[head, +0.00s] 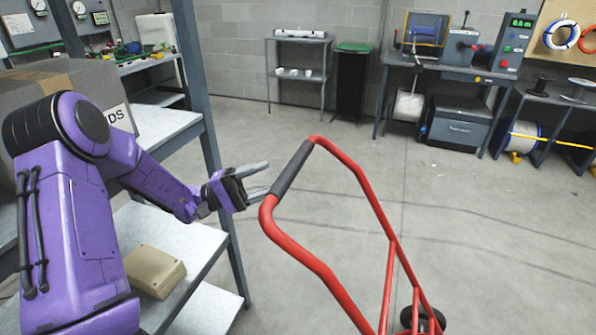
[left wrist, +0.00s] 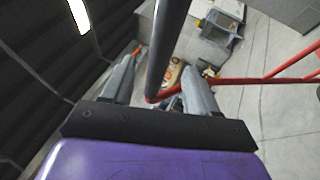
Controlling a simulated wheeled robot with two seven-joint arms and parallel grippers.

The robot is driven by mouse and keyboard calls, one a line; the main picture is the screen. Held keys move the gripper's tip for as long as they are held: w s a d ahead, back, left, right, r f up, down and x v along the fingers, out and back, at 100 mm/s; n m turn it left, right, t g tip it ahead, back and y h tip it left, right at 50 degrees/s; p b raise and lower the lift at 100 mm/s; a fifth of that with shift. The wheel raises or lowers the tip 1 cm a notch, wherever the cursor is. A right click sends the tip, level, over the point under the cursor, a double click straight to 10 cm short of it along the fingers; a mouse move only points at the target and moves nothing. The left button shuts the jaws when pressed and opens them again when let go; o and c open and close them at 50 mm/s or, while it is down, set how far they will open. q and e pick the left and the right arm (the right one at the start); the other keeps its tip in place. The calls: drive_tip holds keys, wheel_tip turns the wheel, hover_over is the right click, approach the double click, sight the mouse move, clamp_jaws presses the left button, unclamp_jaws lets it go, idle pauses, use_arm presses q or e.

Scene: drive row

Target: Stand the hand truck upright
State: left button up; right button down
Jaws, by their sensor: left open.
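The hand truck (head: 388,275) has a red tube frame and a dark grip (head: 294,168) on its top bar. It leans back with its handle towards me; a black wheel shows at the bottom edge, and its lower part is out of frame. My left gripper (head: 269,179) is open just left of the grip, fingers pointing at it. In the left wrist view the grip (left wrist: 165,45) crosses the space between the two fingers (left wrist: 160,85), with red tube at its lower end. I cannot tell whether a finger touches it. My right gripper is not in view.
A grey shelf rack (head: 215,185) with a cardboard box (head: 60,85) and a tan case (head: 153,271) stands close at left, beside my arm. A bin (head: 352,80), workbench (head: 460,68) and cable reels stand along the back. The middle floor (head: 330,135) is clear.

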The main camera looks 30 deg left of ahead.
sight(296, 170)
use_arm(q)
drive_tip(key=p+x, duration=0.1)
drive_tip(key=x, duration=0.7)
drive_tip(key=shift+w+d+r, duration=0.1)
drive_tip(key=shift+w+d, duration=0.05)
drive_tip(key=shift+d, duration=0.1)
clamp_jaws()
